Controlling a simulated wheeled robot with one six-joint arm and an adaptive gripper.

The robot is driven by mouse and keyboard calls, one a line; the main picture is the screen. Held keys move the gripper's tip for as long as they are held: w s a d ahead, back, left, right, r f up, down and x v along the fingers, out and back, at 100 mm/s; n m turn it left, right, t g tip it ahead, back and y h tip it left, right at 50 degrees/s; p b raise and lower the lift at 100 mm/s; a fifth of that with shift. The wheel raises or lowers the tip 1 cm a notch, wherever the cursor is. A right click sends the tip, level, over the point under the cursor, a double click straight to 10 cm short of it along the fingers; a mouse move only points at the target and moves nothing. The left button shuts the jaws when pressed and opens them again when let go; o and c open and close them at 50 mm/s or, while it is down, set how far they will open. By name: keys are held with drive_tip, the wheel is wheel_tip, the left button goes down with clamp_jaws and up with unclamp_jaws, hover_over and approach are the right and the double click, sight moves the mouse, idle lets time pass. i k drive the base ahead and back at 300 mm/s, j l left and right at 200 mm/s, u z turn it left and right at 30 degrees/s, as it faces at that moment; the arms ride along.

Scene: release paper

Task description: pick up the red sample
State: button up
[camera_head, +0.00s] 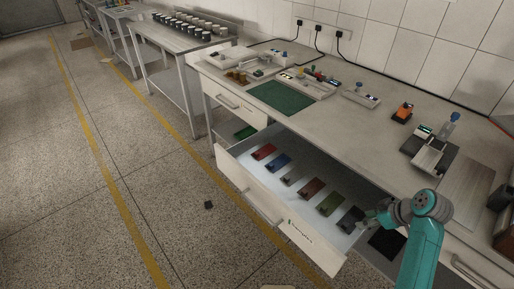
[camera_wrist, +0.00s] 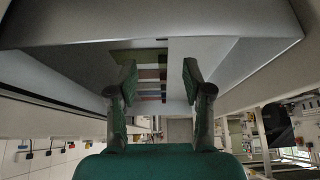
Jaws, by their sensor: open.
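The red sample (camera_head: 263,152) is a small flat piece lying in the open drawer (camera_head: 238,160), at its far left end in the head view. A row of other flat samples runs from it toward my arm: blue (camera_head: 278,163), grey (camera_head: 291,176), reddish-brown (camera_head: 311,188), green (camera_head: 331,203) and black (camera_head: 350,219). My gripper (camera_head: 370,220) is over the near right end of the drawer, close to the black sample and well away from the red one. In the wrist view my gripper (camera_wrist: 160,70) is open and empty, with coloured strips beyond its fingers; the red one is too small to tell there.
The drawer's white front and side walls surround the samples. The workbench (camera_head: 350,130) above carries a green mat (camera_head: 281,97), an orange device (camera_head: 402,112) and a scale-like instrument (camera_head: 430,153). The floor (camera_head: 150,200) in front is mostly clear.

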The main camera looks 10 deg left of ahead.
sight(262, 153)
drive_tip(key=i+j, duration=0.2)
drive_tip(key=j, duration=0.2)
drive_tip(key=i+j, duration=0.15)
drive_tip(key=j, duration=0.2)
drive_tip(key=i+j, duration=0.2)
drive_tip(key=j, duration=0.2)
drive_tip(key=i+j, duration=0.2)
drive_tip(key=j, duration=0.2)
drive_tip(key=i+j, duration=0.2)
drive_tip(key=j, duration=0.15)
